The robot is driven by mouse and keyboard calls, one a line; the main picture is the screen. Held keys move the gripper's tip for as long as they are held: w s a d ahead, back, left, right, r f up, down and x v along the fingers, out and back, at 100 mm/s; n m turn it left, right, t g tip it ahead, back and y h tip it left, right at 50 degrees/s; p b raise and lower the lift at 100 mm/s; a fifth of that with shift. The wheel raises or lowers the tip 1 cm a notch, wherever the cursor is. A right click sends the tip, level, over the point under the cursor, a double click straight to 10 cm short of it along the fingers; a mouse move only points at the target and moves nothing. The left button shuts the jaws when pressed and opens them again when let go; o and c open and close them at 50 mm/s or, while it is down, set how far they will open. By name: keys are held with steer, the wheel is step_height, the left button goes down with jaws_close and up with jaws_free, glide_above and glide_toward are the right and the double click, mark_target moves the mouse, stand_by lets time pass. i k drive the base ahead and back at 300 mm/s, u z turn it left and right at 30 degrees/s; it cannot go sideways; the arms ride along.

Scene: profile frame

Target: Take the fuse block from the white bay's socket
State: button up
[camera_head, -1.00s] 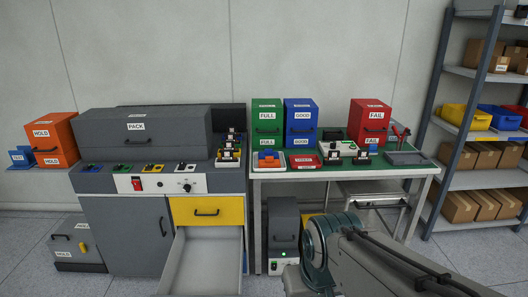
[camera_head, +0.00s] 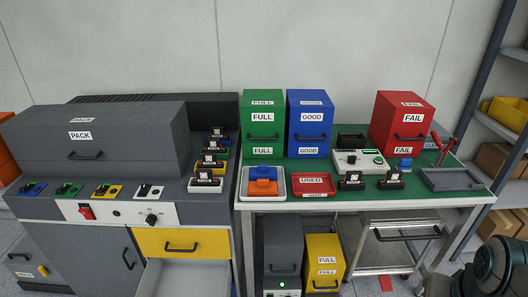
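On the right end of the grey machine, several bays stand in a row from back to front, with dark fuse blocks in them. The front one is the white bay (camera_head: 206,187). A dark fuse block (camera_head: 205,176) with a pale label and orange marks sits upright in it. Its socket is hidden under the block. A white plate (camera_head: 149,191) with a small dark part lies to its left, on the machine's front ledge. My gripper is out of view; only part of my arm shows at the lower right corner.
The grey PACK box (camera_head: 95,145) stands left of the bays. An open drawer (camera_head: 185,278) juts out below. On the green table (camera_head: 330,193) are a tray with blue and orange pieces (camera_head: 263,184), a red USED tray (camera_head: 313,185) and two more dark blocks (camera_head: 352,181).

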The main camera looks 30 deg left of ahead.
mark_target(205, 177)
steer(key=u, duration=0.4)
steer(key=i, duration=1.1)
steer(key=u, duration=1.25)
steer(key=i, duration=0.4)
steer(key=u, duration=0.35)
